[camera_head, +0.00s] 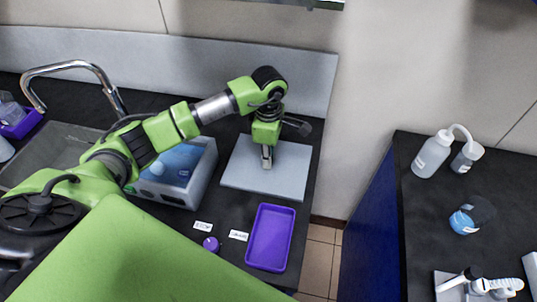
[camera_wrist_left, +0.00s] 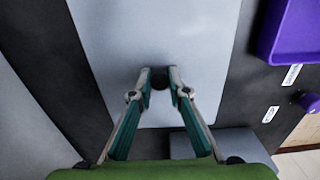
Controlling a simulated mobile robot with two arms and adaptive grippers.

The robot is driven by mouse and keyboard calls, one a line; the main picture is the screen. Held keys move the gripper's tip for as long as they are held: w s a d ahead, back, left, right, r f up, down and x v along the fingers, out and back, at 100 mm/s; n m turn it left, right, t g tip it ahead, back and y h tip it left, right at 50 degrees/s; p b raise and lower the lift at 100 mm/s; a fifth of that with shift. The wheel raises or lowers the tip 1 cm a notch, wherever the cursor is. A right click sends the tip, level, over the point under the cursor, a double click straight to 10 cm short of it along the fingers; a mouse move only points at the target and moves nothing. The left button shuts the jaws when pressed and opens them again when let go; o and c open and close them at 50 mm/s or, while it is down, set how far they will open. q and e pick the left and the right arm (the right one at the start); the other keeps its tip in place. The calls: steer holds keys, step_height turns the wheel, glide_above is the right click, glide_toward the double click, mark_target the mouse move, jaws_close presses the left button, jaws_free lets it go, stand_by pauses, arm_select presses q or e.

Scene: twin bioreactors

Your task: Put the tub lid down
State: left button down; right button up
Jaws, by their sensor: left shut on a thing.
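The tub lid (camera_head: 290,174) is a flat light-grey plate at the back right of the dark counter. It lies level, but whether it touches the counter or hangs just above it I cannot tell. My left gripper (camera_head: 267,164) points straight down over its middle. In the left wrist view the fingertips (camera_wrist_left: 172,84) are closed on the dark knob of the lid (camera_wrist_left: 150,40). The tub (camera_head: 205,170), a grey box, stands uncovered to the left of the lid, with blue inside. My right gripper does not show.
A purple tray (camera_head: 270,238) lies in front of the lid, near the counter's right edge. A small purple knobbed object (camera_head: 211,244) and white labels (camera_head: 239,236) lie left of it. A tap (camera_head: 75,68) stands at the back left. Another counter (camera_head: 440,205) with bottles is across a gap.

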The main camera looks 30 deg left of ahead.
arm_select(q)
steer(key=shift+f, duration=0.15)
steer(key=c, duration=1.9)
jaws_free()
steer(key=shift+r, duration=0.25)
steer(key=shift+w+r, duration=0.1)
steer(key=shift+r, duration=0.25)
step_height(320, 180, up, 11)
steer(key=b, duration=0.3)
steer(key=shift+r, duration=0.15)
